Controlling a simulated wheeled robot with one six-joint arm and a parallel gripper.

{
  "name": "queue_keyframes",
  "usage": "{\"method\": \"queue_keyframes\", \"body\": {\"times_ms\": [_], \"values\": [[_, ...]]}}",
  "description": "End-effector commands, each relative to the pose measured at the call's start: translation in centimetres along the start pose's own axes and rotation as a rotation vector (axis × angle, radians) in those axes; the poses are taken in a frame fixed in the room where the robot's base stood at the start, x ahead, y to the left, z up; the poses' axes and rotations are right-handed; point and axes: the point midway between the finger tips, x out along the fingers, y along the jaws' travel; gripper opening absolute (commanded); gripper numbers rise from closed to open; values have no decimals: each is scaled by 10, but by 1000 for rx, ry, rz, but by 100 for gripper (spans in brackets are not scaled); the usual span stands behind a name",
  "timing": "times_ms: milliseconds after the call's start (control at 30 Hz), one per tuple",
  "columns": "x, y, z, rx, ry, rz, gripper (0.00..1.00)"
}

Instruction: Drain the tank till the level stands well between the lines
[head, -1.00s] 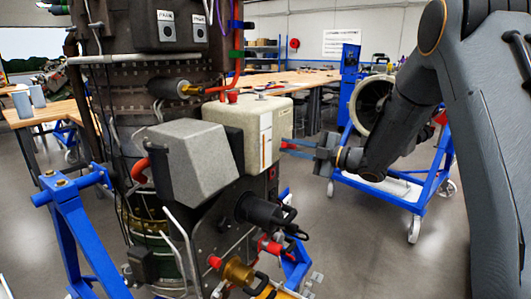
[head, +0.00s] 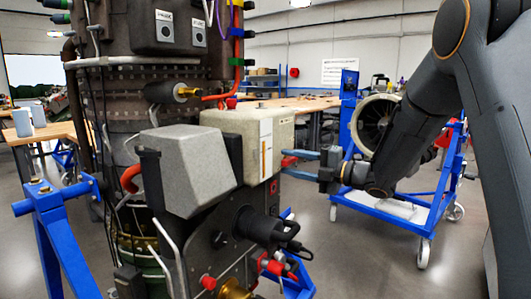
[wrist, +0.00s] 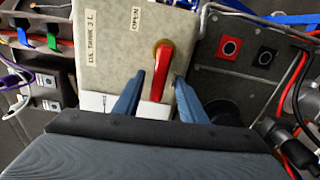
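The oil tank (head: 226,120) is a cream box on the turbine's side. It carries a white strip with an amber sight tube (head: 266,152) on its front face; the lines on it are too small to read. In the wrist view the tank face (wrist: 110,50) bears an "OIL TANK" label and an "OPEN" label. A red lever (wrist: 163,68) on a brass pivot hangs below "OPEN". My gripper (wrist: 157,83) is open, its blue fingers on either side of the lever, with gaps showing. In the head view my gripper (head: 288,166) is at the tank's right side.
A grey box (head: 185,165) stands left of the tank. Red and black buttons (wrist: 248,52) and cables lie right of the lever in the wrist view. A blue cart with an engine (head: 376,122) stands behind my arm.

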Motion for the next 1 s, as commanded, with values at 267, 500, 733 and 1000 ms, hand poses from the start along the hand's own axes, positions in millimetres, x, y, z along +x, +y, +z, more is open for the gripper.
{"method": "queue_keyframes", "body": {"times_ms": [267, 500, 733, 1000], "values": [[0, 0, -1, 2, 2, 0, 38], [-16, 0, 0, 2, 1, 0, 38], [-32, 0, 0, 3, 1, -1, 38], [-52, 0, 0, 3, 1, 0, 38]]}}
